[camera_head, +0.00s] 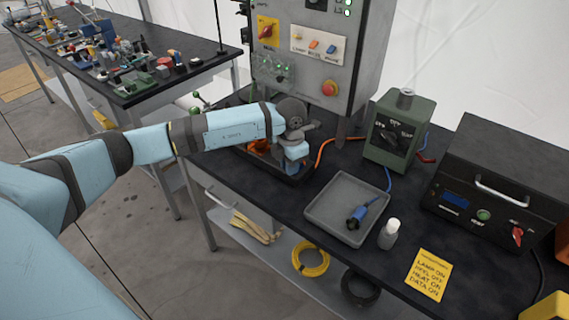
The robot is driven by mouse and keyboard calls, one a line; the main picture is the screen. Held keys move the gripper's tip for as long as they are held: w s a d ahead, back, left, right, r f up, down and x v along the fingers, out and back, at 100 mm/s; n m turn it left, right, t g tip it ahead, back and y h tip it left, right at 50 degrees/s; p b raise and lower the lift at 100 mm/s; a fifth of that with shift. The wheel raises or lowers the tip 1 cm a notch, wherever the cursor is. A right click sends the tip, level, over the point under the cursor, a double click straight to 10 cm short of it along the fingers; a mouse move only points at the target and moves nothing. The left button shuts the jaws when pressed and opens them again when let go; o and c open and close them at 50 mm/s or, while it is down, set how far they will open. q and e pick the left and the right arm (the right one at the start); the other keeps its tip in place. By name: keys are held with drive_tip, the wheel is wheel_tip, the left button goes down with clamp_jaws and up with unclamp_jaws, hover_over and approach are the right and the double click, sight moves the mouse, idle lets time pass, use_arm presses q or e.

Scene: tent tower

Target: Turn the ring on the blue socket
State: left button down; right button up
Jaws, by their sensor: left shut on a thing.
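My left arm reaches in from the left, and its gripper (292,166) points down at the low black tray at the back of the bench, below the control panel. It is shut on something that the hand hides. I cannot make out the blue socket or its ring; the hand and wrist cover that part of the tray. A blue plug (357,216) on a blue cable lies in the grey tray (318,216), apart from the gripper. My right gripper is not in view.
An orange part (258,147) and orange cable sit by the hand. The control panel (318,72) stands close behind. A green box (392,135), black case (495,185), white bottle (389,234) and yellow note (428,274) are to the right. A cluttered bench (185,45) stands back left.

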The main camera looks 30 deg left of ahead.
use_arm(q)
drive_tip(key=w+d+n, duration=0.4)
drive_tip(key=w+n, duration=0.1)
drive_tip(key=n, duration=0.7)
drive_tip(key=shift+w+n, duration=0.15)
drive_tip(key=shift+n, duration=0.25)
idle(0.3)
drive_tip(key=c, duration=1.1)
unclamp_jaws()
wheel_tip(320, 180, up, 14)
